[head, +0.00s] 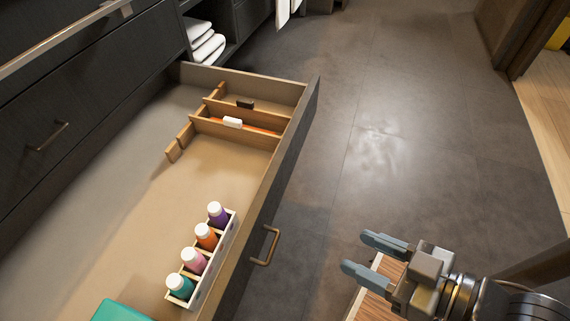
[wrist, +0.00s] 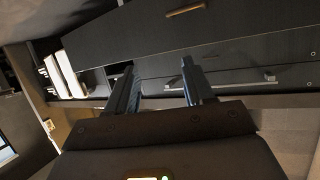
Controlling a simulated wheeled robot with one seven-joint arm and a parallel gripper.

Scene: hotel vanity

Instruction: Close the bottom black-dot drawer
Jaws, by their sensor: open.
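The open drawer (head: 276,180) is pulled far out of the dark cabinet in the head view. Its dark front faces right and carries a brass handle (head: 265,246). My gripper (head: 364,254) is open and empty, to the right of the drawer front and apart from it. In the wrist view my gripper's two fingers (wrist: 160,88) point toward dark drawer fronts, one with a brass handle (wrist: 186,9). I cannot make out a black dot on the drawer.
The drawer holds several bottles in a white rack (head: 232,228), wooden dividers (head: 236,132) and a teal item (head: 120,311). A closed drawer with a handle (head: 52,136) is at left. White towels (head: 206,42) lie on a shelf. The floor (head: 400,130) right of the drawer is clear.

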